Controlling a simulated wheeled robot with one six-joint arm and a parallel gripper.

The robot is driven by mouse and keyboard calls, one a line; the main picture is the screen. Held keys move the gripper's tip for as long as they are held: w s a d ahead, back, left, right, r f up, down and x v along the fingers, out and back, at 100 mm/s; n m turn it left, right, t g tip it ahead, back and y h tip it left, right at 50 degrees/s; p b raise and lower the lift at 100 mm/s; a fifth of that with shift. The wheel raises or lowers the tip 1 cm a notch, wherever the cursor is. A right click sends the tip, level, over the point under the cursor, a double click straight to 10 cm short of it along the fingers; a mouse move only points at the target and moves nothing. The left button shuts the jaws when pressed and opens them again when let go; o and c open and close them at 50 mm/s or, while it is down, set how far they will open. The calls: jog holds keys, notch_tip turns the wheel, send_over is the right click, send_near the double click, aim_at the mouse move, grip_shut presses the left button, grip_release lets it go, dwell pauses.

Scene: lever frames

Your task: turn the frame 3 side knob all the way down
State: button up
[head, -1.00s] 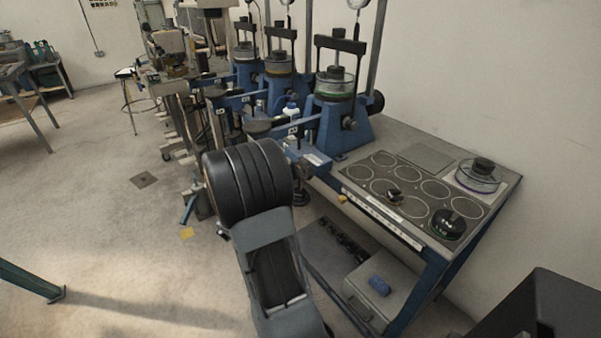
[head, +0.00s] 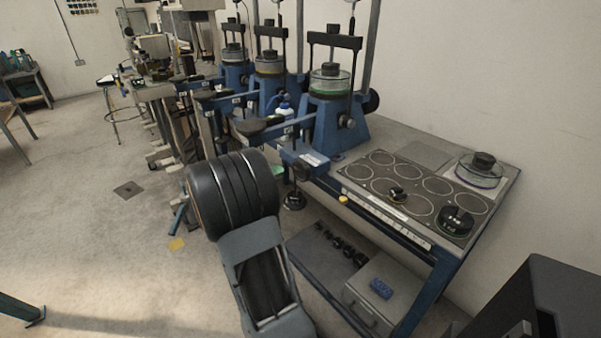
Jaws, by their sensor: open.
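Three blue lever frames stand in a row along the bench by the wall, in the head view. The nearest lever frame (head: 338,108) has a clear round cell with a green band on top. A small dark knob (head: 347,121) sits on its base, and a larger black round knob (head: 372,101) sticks out on its right side. The middle lever frame (head: 270,85) and the far lever frame (head: 236,72) are behind it to the left. Frame numbers are too small to read. My arm rises in the foreground, left of the bench; my gripper does not show.
The bench top at right holds a panel of ringed circles (head: 408,160), black weights (head: 456,220) and a clear dish (head: 480,172). A lower shelf carries a grey box (head: 372,300) with a blue item. A dark box (head: 530,305) stands at lower right.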

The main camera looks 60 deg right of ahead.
aim_at(299, 172)
jog(key=p+x, duration=0.1)
jog(key=x, duration=0.2)
jog(key=p+x, duration=0.1)
jog(key=x, duration=0.2)
jog(key=p+x, duration=0.1)
jog(key=x, duration=0.2)
jog(key=shift+s+d+r, duration=0.15)
jog(key=shift+d+r, duration=0.15)
jog(key=shift+d, duration=0.1)
jog(key=shift+f, duration=0.2)
jog(key=shift+c, duration=0.6)
jog(key=c, duration=1.1)
